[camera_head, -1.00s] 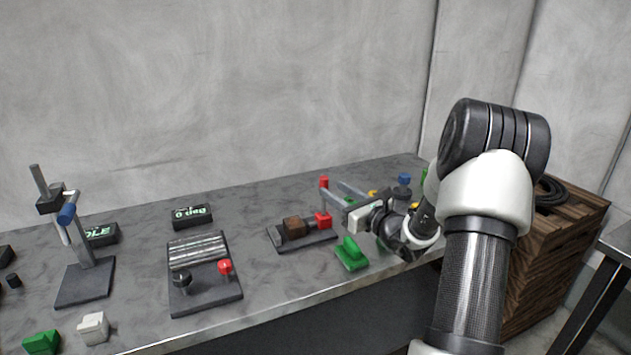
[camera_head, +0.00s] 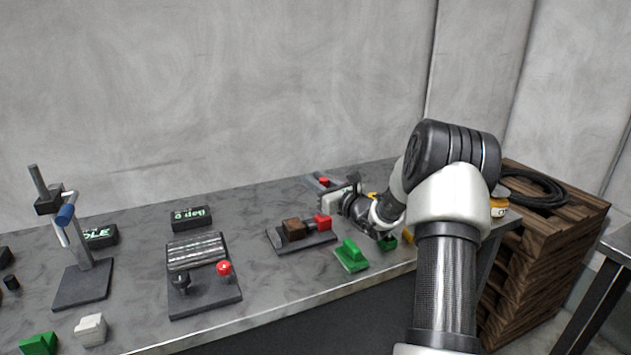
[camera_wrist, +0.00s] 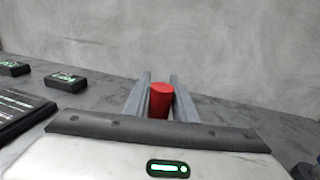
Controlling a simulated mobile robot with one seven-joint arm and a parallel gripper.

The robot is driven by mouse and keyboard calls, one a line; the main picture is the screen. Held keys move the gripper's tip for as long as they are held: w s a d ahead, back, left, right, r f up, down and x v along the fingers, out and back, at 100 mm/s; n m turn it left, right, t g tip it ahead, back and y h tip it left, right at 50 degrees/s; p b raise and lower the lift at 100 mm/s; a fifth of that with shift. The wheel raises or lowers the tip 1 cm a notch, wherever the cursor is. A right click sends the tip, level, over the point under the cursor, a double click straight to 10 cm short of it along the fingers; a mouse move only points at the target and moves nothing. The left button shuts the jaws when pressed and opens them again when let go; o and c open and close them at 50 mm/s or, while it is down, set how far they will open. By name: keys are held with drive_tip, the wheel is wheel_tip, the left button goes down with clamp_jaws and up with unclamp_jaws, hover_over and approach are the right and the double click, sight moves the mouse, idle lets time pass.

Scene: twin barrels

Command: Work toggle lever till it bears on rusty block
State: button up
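The toggle clamp's dark base (camera_head: 275,239) stands on the bench, with the brown rusty block (camera_head: 293,228) on it. The lever's red tip (camera_head: 323,182) is above the clamp, and the lever's shaft is mostly hidden behind my gripper. My gripper (camera_head: 318,181) reaches in from the right at the tip's height. In the wrist view the red tip (camera_wrist: 160,99) sits between my two fingers (camera_wrist: 160,95), which look closed on its sides. The rusty block is out of the wrist view.
A green piece (camera_head: 350,255) lies just in front of the clamp, near the bench edge. The wall is behind.

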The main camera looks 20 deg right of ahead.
clamp_jaws()
drive_tip(key=shift+d, duration=0.1)
drive_tip(key=shift+d+m+t+p, duration=0.3)
drive_tip(key=shift+d+m+p, duration=0.25)
drive_tip(key=shift+d+m, duration=0.7)
drive_tip(key=shift+d+f+m+t+p, duration=0.15)
drive_tip(key=shift+d+f+m+p, duration=0.15)
drive_tip(key=shift+d+m, duration=0.55)
drive_tip(key=shift+d+f+m+t+p, duration=0.2)
drive_tip(key=shift+d+m, duration=0.35)
drive_tip(key=shift+m, duration=0.55)
drive_tip(key=shift+o, duration=2.4)
unclamp_jaws()
drive_tip(key=shift+w, duration=0.1)
